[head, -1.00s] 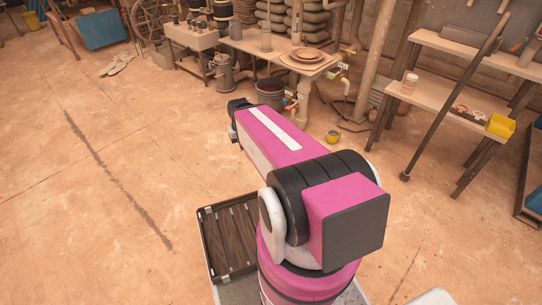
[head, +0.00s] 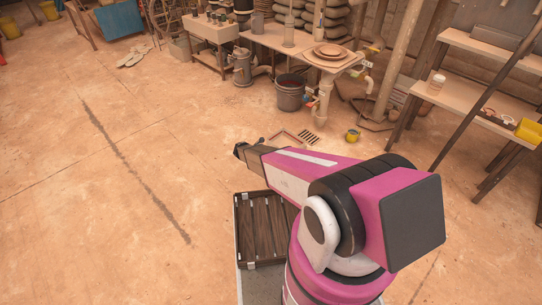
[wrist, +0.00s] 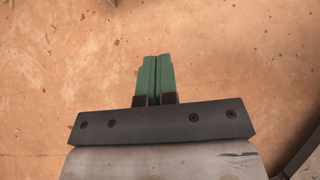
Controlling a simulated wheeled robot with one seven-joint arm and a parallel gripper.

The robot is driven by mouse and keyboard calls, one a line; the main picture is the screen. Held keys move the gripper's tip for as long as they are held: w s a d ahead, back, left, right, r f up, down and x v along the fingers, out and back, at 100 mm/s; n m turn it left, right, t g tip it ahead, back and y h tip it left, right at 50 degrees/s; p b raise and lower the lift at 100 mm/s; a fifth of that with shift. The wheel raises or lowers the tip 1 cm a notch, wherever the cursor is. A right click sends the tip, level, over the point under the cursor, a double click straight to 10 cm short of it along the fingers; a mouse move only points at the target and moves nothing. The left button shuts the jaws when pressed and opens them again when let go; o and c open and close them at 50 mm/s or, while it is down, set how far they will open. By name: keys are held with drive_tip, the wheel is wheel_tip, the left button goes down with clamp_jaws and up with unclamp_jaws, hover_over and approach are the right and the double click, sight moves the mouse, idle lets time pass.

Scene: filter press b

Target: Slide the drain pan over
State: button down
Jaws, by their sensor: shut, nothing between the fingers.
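My gripper (wrist: 156,65) shows in the wrist view with its two green fingers together, empty, above bare floor. A thin pale reddish edge (head: 286,134) lies on the floor beside a dark slotted grate (head: 309,136), beyond my arm. It may be part of the drain pan, but I cannot tell. No pan shows in the wrist view.
A grey bucket (head: 290,94) stands beyond the grate, under the workbench (head: 290,40) edge. A small yellow pot (head: 352,135) sits on the floor to the right. Shelves (head: 470,100) stand at the right. The floor at the left is open.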

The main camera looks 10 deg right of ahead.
sight(297, 139)
drive_tip(key=w+d+r+x, duration=0.1)
drive_tip(key=x, duration=1.2)
drive_tip(key=shift+r, duration=0.45)
drive_tip(key=shift+w+d, duration=0.1)
drive_tip(key=w+d, duration=0.4)
drive_tip(key=d, duration=0.1)
drive_tip(key=w+d, duration=0.4)
drive_tip(key=d, duration=0.2)
drive_tip(key=w+d, duration=0.4)
drive_tip(key=d, duration=0.1)
drive_tip(key=shift+d+f, duration=0.15)
drive_tip(key=shift+d, duration=0.1)
drive_tip(key=shift+w+d, duration=0.15)
drive_tip(key=shift+d, duration=0.35)
